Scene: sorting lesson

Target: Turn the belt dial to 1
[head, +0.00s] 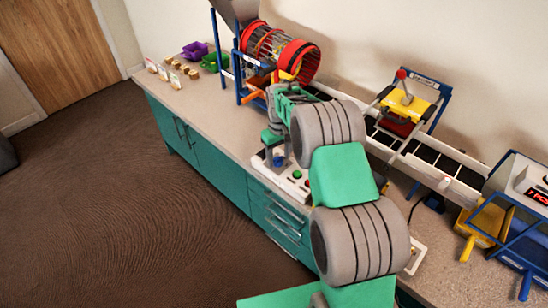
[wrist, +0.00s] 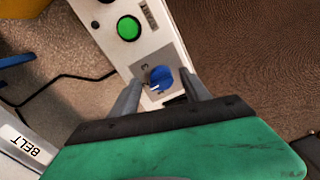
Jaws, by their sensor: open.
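The blue belt dial (wrist: 160,78) sits on a white control box (wrist: 122,45) with a green button (wrist: 128,28). A light mark shows on the dial's lower left edge. A small printed figure stands near its upper left, too small to read surely. My gripper (wrist: 161,80) is open, with one finger on each side of the dial; I cannot tell whether either finger touches it. In the head view, the dial (head: 278,160) shows as a small blue spot by my gripper (head: 272,146), and my arm covers part of the box (head: 290,184).
A conveyor (head: 455,180) runs along the counter behind my arm. A red-ringed drum (head: 280,50) stands at the back, with purple (head: 195,50) and green bins to its left. A yellow scoop-like bin (head: 486,222) is at right. A black cable (wrist: 60,78) lies by the box.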

